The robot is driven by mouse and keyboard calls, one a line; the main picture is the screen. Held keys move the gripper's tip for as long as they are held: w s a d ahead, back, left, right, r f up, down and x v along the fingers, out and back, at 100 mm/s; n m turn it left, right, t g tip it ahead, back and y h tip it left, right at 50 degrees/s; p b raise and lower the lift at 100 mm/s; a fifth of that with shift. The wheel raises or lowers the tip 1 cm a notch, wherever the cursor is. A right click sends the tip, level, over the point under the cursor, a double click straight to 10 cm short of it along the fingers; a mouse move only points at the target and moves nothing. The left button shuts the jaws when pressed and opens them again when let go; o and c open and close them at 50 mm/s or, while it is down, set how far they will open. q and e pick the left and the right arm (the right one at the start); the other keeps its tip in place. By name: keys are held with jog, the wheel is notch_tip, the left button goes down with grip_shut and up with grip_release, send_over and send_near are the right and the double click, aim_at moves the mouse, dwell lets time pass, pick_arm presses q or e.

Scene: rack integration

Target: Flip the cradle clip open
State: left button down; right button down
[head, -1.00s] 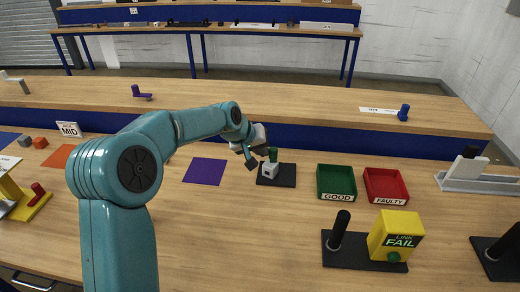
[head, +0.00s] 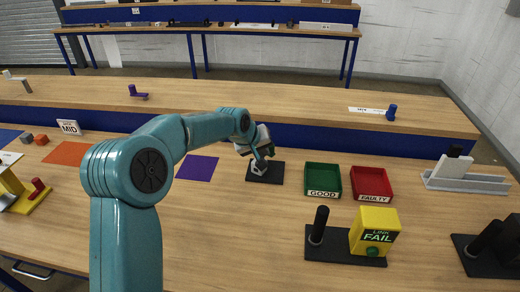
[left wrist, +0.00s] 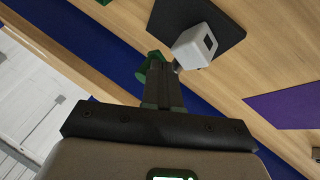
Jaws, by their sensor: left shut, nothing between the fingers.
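The cradle is a small white block (head: 259,169) on a black base plate (head: 276,172), right of the purple mat. In the left wrist view the white block (left wrist: 195,46) has a dark window and stands on the black plate (left wrist: 222,22). My left gripper (head: 262,156) is shut and empty, right at the cradle's top. My right gripper is out of view.
A green GOOD tray (head: 322,178) and a red FAULTY tray (head: 371,182) stand to the right. Nearer are a black post (head: 319,225) and a yellow LINK FAIL box (head: 374,232). A purple mat (head: 197,168) lies left of the cradle. The bench front is mostly clear.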

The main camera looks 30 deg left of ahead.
pick_arm(q)
jog(key=shift+w+d, duration=0.8)
jog(key=shift+w, duration=0.1)
jog(key=shift+w+d, duration=0.3)
jog(key=shift+w, duration=0.55)
jog(key=shift+f, duration=0.1)
